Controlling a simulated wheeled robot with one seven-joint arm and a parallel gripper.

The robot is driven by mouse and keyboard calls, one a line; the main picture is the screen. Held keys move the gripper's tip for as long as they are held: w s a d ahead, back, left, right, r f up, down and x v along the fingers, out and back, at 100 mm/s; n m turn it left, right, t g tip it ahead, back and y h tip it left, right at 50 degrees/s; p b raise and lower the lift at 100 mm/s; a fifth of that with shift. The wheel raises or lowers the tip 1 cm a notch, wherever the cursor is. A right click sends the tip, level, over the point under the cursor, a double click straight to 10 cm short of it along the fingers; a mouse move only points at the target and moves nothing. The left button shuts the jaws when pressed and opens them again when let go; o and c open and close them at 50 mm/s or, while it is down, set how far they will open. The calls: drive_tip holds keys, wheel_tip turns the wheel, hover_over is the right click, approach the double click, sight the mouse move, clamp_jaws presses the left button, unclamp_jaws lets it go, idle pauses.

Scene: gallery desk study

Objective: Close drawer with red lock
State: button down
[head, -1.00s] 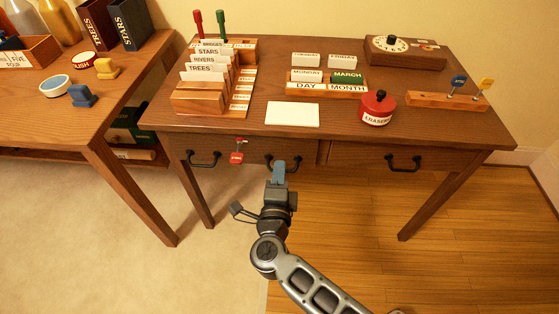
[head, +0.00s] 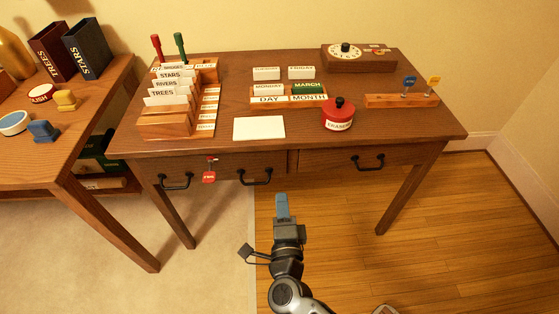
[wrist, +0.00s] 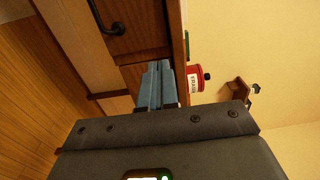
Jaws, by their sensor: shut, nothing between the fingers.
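The drawer with the red lock is the desk's left drawer (head: 226,172), with two black handles, one of them the right handle (head: 256,177). The red lock (head: 209,177) hangs at the middle of its front. In the wrist view the shut fingers (wrist: 156,82) point at the desk front, and a black handle (wrist: 112,24) shows at the top.
The right drawer (head: 335,160) has one black handle. On the desk top (head: 225,100) stand a card file, a white card (head: 259,128), calendar blocks and a red eraser jar (head: 338,116). A side table (head: 95,130) stands left. The floor before the desk is clear.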

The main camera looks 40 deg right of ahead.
drive_tip(key=p, duration=0.1)
approach(280, 153)
drive_tip(key=x, duration=0.5)
drive_tip(key=shift+w+d, duration=0.15)
drive_tip(key=shift+w, duration=0.15)
drive_tip(key=shift+w+d, duration=0.35)
drive_tip(key=shift+w, duration=0.15)
drive_tip(key=shift+b+x, duration=0.45)
drive_tip(key=shift+x, duration=0.5)
drive_tip(key=shift+w+d+r, duration=0.1)
drive_tip(key=shift+d+r, duration=0.05)
drive_tip(key=shift+r, duration=0.05)
